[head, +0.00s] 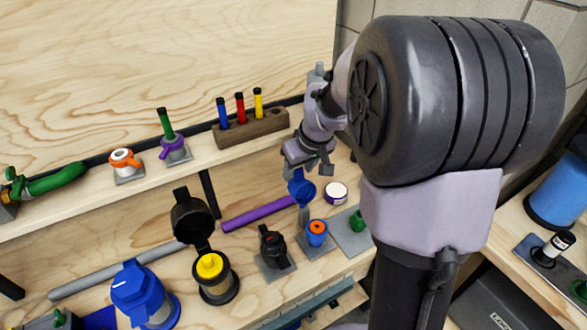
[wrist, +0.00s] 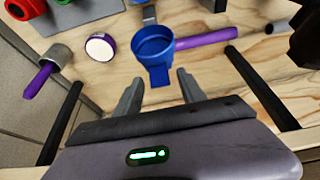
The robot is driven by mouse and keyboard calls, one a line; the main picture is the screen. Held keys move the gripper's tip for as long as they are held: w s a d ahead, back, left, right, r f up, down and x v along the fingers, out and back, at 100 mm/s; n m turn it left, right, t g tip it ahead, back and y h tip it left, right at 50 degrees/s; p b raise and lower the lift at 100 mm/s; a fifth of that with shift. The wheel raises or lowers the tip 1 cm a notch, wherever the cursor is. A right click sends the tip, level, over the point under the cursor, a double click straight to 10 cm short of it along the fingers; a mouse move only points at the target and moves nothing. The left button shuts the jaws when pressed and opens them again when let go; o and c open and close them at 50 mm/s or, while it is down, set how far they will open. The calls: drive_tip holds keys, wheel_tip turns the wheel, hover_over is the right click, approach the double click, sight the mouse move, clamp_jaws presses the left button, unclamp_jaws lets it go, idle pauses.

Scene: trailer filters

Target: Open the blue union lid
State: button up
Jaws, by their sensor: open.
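A small blue cup-shaped lid (head: 302,188) shows directly below my gripper (head: 310,163) in the head view. In the wrist view the blue lid (wrist: 153,44) shows its hollow inside, and its blue tab (wrist: 159,76) points toward my gripper (wrist: 157,82). The fingers are apart, one on each side of the tab, with visible gaps; nothing is held. A blue union (head: 316,233) with an orange inside stands on a grey plate just below the raised lid in the head view. A grey upright piece lies between lid and union; the exact joint is unclear.
A purple bar (head: 261,206) lies left of the lid. A white-topped purple cap (head: 336,193) is close on the right. A black-lidded yellow fitting (head: 210,266), a black valve (head: 272,247) and a large blue-capped fitting (head: 138,285) stand nearby. A wooden rack (head: 251,127) is behind.

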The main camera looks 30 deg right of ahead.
drive_tip(key=shift+w+f, duration=0.1)
drive_tip(key=shift+f, duration=0.1)
clamp_jaws()
idle(1.4)
